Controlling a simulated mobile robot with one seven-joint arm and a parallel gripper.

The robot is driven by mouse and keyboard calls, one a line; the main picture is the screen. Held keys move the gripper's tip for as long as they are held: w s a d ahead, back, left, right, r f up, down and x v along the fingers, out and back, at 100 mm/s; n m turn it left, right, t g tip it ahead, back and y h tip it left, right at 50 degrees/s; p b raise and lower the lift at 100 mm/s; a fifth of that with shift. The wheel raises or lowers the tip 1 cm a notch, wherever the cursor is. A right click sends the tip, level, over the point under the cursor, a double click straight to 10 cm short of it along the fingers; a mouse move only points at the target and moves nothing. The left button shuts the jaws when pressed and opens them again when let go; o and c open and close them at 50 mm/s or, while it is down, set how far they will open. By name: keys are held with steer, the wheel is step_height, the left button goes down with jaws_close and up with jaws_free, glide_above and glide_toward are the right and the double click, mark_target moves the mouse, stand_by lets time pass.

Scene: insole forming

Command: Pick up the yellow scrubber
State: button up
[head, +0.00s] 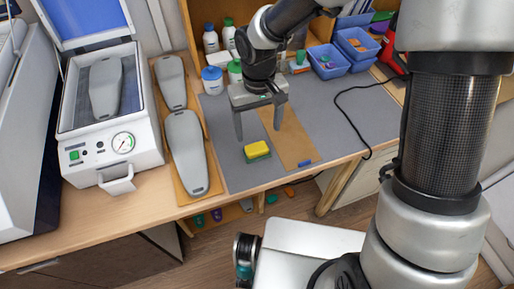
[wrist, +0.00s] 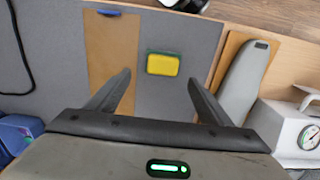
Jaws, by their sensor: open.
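The yellow scrubber (head: 257,150) is a small yellow block with a green edge. It lies on the grey mat (head: 225,170) near the front edge of the workbench. In the wrist view the scrubber (wrist: 163,64) lies beyond my fingertips, a little right of the line midway between them. My gripper (head: 257,134) is above the mat, fingers pointing down and spread apart, with nothing between them. In the wrist view my gripper (wrist: 160,80) is also open and empty. The scrubber is in full view and apart from both fingers.
A brown board (head: 290,140) with a blue item (head: 307,163) lies right of the scrubber. Grey insole forms (head: 186,150) and a press with a gauge (head: 110,125) stand left. Blue bins (head: 327,62), bottles and a black cable (head: 352,122) are behind and right.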

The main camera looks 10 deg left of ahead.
mark_target(256, 147)
steer(key=f, duration=0.7)
steer(key=shift+s+a+f, duration=0.1)
steer(key=shift+s+a, duration=0.1)
steer(key=shift+s, duration=0.1)
steer(key=shift+c, duration=0.3)
steer(key=c, duration=1.1)
